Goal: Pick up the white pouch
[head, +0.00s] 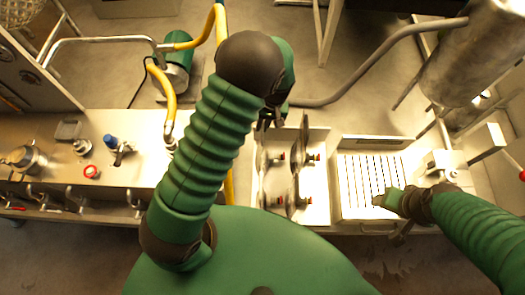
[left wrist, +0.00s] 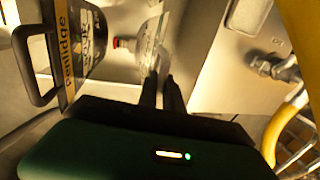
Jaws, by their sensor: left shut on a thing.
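My left gripper (head: 272,118) reaches over the back of a white bin (head: 318,133). In the left wrist view its two dark fingers (left wrist: 161,92) are close together at the edge of a pale, partly see-through pouch (left wrist: 151,38), shut on it. A red cap (left wrist: 122,43) shows beside the pouch. In the head view several thin pouches stand edge-on in the bin, with red caps showing; which one is held is hard to tell there. My right gripper (head: 389,200) is over the slotted tray on the right; its fingers are unclear.
A dark pack with a yellow edge (left wrist: 68,50) stands close left of the fingers. A slotted tray (head: 352,170) adjoins the bin on the right. A steel counter with taps (head: 120,180) lies left. Yellow hose (head: 167,95) and a steel cylinder (head: 470,65) stand around.

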